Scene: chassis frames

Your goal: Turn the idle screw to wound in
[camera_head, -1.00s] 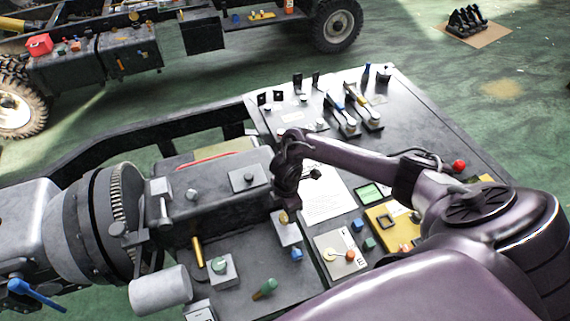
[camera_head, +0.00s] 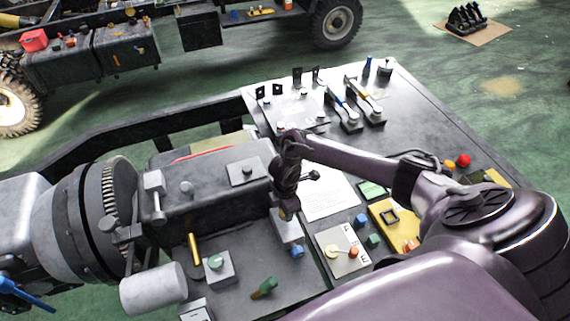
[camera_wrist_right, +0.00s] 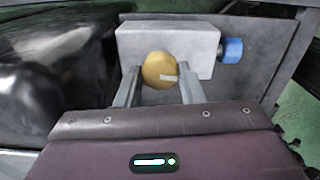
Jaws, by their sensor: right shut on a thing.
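The idle screw is a round brass knob (camera_wrist_right: 160,70) with a pale mark pointing right, on the face of a light grey block (camera_wrist_right: 195,42). In the right wrist view my right gripper (camera_wrist_right: 160,85) has its two fingers on either side of the knob, shut on it. In the head view my right gripper (camera_head: 287,212) points down at the grey block (camera_head: 285,230), and the gripper mostly hides the knob. A blue knob (camera_wrist_right: 231,50) sticks out from the block's right side. My left gripper is not in view.
A green knob on a grey box (camera_head: 216,263), a yellow lever (camera_head: 195,248) and a green-handled lever (camera_head: 265,288) stand left of the block. A large grey cylinder (camera_head: 154,289) sits at the lower left.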

